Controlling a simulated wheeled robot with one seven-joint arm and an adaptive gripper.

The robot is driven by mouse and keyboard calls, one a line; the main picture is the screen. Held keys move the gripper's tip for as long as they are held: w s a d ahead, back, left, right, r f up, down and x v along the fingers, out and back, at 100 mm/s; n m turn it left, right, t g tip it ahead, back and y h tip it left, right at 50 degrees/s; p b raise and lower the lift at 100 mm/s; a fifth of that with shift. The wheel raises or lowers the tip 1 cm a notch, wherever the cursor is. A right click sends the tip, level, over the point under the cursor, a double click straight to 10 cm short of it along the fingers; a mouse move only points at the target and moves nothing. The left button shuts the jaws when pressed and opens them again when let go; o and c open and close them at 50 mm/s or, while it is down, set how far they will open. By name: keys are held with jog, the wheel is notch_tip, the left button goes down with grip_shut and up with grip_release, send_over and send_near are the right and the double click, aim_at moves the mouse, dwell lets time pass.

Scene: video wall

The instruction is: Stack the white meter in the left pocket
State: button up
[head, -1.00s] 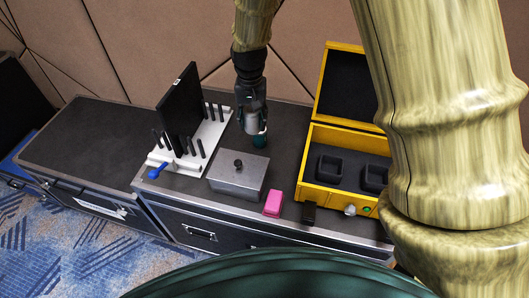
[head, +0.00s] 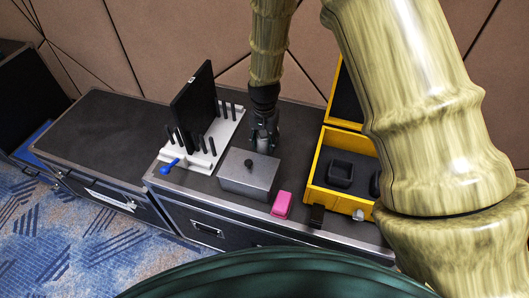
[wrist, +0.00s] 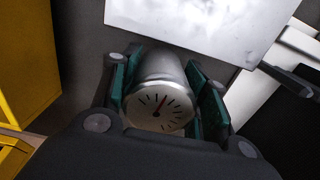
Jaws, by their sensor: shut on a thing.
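In the head view my gripper (head: 263,144) points down over the dark case top, just behind the grey metal box; the meter is hard to make out there. The left pocket (head: 340,174) is a dark square recess in the open yellow case (head: 312,180), to the right of my gripper, and looks empty. A right pocket (head: 375,183) is mostly hidden by my arm.
The lidded grey box (head: 248,180) stands close in front of my gripper. A white rack (head: 200,157) with black pegs and an upright black panel (head: 193,105) is at left. A pink block (head: 282,205) and small black block (head: 317,214) lie near the front edge.

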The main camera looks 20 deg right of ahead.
aim_at(264, 154)
jog(key=shift+f+p, duration=0.7)
jog(key=shift+f, duration=2.75)
jog(key=shift+f, duration=0.2)
jog(key=o, duration=1.1)
jog(key=shift+r, duration=0.15)
